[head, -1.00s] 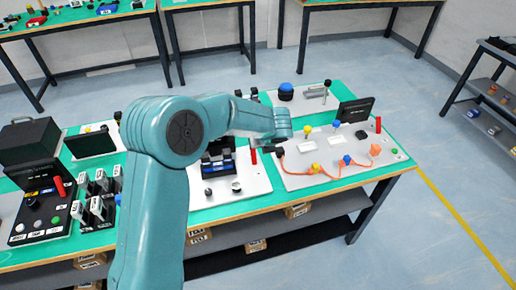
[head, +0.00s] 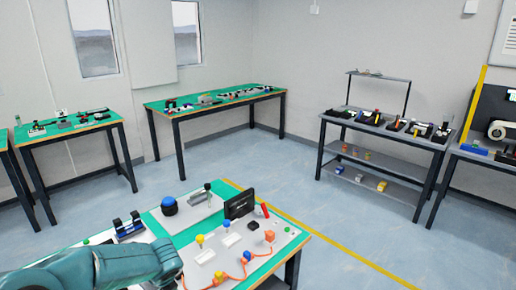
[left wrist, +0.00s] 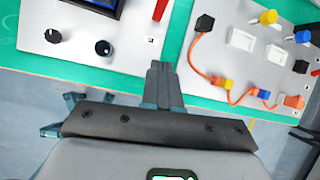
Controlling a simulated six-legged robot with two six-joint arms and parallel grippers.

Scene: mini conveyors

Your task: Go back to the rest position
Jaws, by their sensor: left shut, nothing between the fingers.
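My left arm (head: 95,268) comes in at the bottom left of the head view, over the green-topped table (head: 285,245). Its gripper is not clearly seen there. In the left wrist view my left gripper (left wrist: 163,85) has its fingers together and empty, over the green strip between two white panels. An orange cable (left wrist: 210,76) with yellow and blue plugs lies on the right panel (left wrist: 225,95), apart from the fingers. My right gripper is in neither view.
The near table carries a dark screen (head: 239,204), a blue dome button (head: 169,206) and a red handle (head: 264,210). A grey shelf table (head: 350,122) stands against the far wall at right. Open floor (head: 330,205) lies between, with a yellow line.

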